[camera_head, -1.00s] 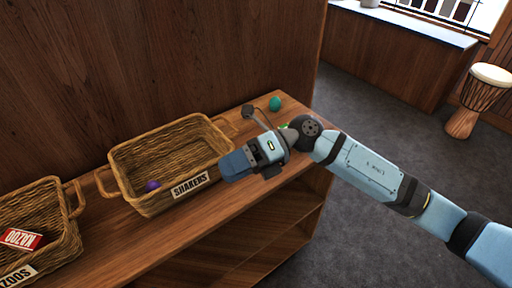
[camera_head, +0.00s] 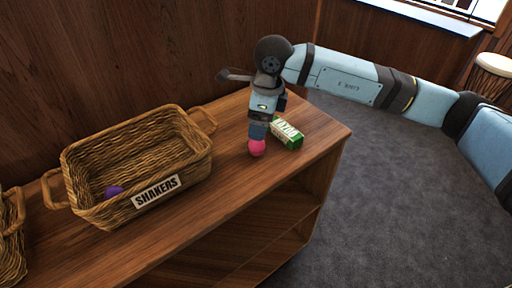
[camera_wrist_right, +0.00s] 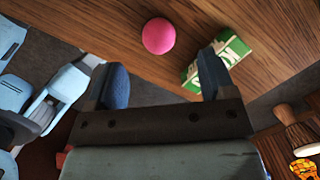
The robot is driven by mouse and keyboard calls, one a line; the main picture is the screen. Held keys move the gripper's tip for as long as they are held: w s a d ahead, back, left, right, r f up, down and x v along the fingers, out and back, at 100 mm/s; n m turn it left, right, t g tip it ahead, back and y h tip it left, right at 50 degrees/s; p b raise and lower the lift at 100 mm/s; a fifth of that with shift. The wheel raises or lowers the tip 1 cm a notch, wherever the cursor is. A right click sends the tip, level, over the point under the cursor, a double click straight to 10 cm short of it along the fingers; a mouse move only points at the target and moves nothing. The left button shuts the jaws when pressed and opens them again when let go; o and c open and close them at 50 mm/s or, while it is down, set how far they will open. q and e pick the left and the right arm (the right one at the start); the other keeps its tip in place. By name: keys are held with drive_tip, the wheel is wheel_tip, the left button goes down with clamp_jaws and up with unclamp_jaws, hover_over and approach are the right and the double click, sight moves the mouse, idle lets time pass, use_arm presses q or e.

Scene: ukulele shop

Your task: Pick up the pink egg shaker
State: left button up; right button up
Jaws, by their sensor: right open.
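The pink egg shaker (camera_head: 257,148) sits on the wooden shelf top, right of the shakers basket. My right gripper (camera_head: 258,131) points down at it from just behind and above, partly covering it in the head view. In the right wrist view the egg (camera_wrist_right: 158,36) lies beyond the fingertips, roughly in line with the gap between them. My right gripper (camera_wrist_right: 160,75) is open, with nothing between its blue fingers. My left gripper is not in view.
A green and white box (camera_head: 287,132) lies close to the right of the egg, near the right finger in the wrist view. The wicker shakers basket (camera_head: 158,189) holds a purple shaker (camera_head: 114,192). The shelf's front edge is close by.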

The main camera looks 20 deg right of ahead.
sight(257, 143)
drive_tip(key=f, duration=0.7)
drive_tip(key=shift+a+f, duration=0.3)
drive_tip(key=shift+a, duration=0.05)
drive_tip(key=shift+c, duration=0.4)
drive_tip(key=c, duration=0.9)
